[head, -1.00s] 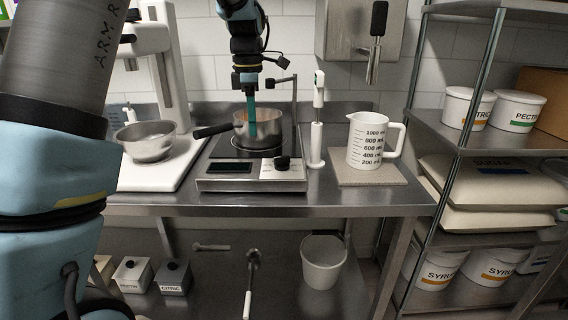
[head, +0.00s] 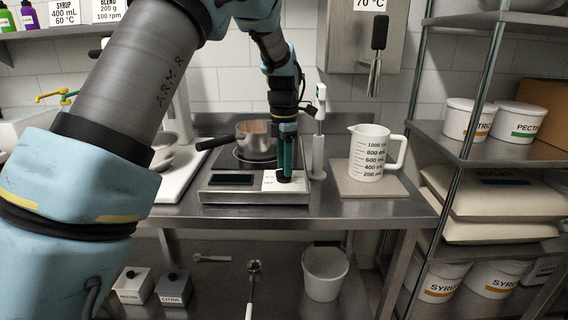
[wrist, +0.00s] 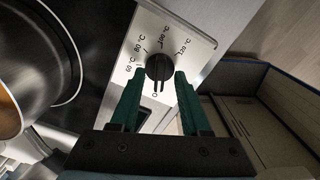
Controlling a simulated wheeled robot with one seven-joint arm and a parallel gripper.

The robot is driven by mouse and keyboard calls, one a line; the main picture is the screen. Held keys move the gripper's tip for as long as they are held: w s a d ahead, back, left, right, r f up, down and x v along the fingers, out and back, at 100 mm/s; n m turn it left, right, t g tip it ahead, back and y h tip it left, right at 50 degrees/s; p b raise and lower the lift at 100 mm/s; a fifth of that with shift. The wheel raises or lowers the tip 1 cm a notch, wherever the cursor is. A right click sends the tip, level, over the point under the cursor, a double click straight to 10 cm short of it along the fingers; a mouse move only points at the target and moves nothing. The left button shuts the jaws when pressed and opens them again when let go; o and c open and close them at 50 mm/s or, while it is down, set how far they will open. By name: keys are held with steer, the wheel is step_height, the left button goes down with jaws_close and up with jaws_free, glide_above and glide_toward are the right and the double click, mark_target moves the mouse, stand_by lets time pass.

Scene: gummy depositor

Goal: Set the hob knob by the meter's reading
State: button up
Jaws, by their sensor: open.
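The hob (head: 218,195) stands on the steel table, with a dark display (head: 232,180) at its front. In the wrist view its black knob (wrist: 160,66) sits on a white dial plate (wrist: 150,28) with several °C marks. The knob's pale line points down the picture, toward the 0 mark. My gripper (wrist: 158,79) has its green fingers open on either side of the knob; contact is unclear. In the head view my gripper (head: 288,170) covers the knob.
A pot (head: 256,141) sits on the hob plate, its black handle leftward. A measuring jug (head: 367,155) stands at right on a mat. A wall sign (head: 370,4) reads 70 °C. A shelf rack with tubs (head: 470,120) stands far right.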

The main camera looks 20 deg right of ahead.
steer(key=shift+f, duration=0.45)
steer(key=shift+c, duration=0.2)
jaws_close()
